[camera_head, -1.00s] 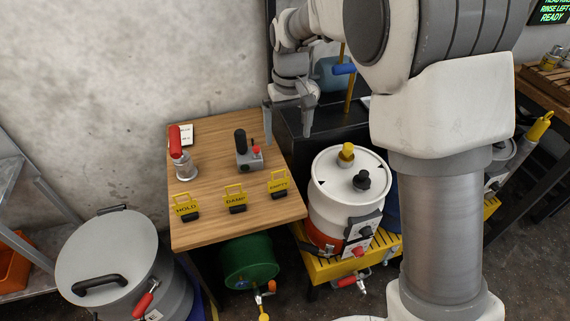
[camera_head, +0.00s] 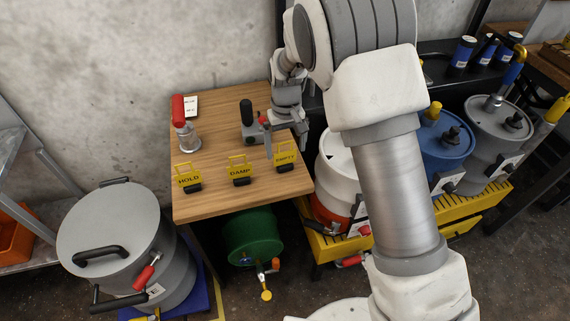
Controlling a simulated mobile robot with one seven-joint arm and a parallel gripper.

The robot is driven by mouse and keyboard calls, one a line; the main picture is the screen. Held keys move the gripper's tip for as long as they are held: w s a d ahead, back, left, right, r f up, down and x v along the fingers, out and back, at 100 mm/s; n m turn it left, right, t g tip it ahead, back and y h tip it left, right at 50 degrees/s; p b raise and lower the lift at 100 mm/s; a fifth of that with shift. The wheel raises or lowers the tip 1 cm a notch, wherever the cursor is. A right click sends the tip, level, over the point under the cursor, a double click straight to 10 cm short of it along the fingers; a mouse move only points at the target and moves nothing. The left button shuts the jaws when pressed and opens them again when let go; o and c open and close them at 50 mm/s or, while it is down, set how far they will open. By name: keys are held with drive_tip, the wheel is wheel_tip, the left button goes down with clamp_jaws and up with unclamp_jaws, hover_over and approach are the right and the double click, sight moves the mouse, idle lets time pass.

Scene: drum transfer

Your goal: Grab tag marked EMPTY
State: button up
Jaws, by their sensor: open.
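The yellow tag marked EMPTY (camera_head: 285,153) stands upright in a dark base at the right front of the wooden table (camera_head: 225,205). My gripper (camera_head: 287,148) is open, pointing down, with its fingers close around or just behind the EMPTY tag; I cannot tell whether they touch it. The yellow tag marked DAMP (camera_head: 240,171) stands to its left in the middle. The yellow tag marked HOLD (camera_head: 189,178) stands at the left front of the table.
A grey device with a black handle (camera_head: 247,115) stands just left of my gripper. White (camera_head: 335,155) and blue (camera_head: 440,140) drums stand on a yellow rack right of the table. A green drum (camera_head: 250,235) lies below.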

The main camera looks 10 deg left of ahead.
sight(285, 164)
drive_tip(key=f, duration=0.1)
drive_tip(key=f+b, duration=0.1)
drive_tip(key=f, duration=0.3)
drive_tip(key=shift+s+a+f, duration=0.1)
drive_tip(key=shift+s+f, duration=0.1)
drive_tip(key=shift+s, duration=0.1)
drive_tip(key=shift+r, duration=0.1)
drive_tip(key=c, duration=1.2)
drive_tip(key=shift+r, duration=0.1)
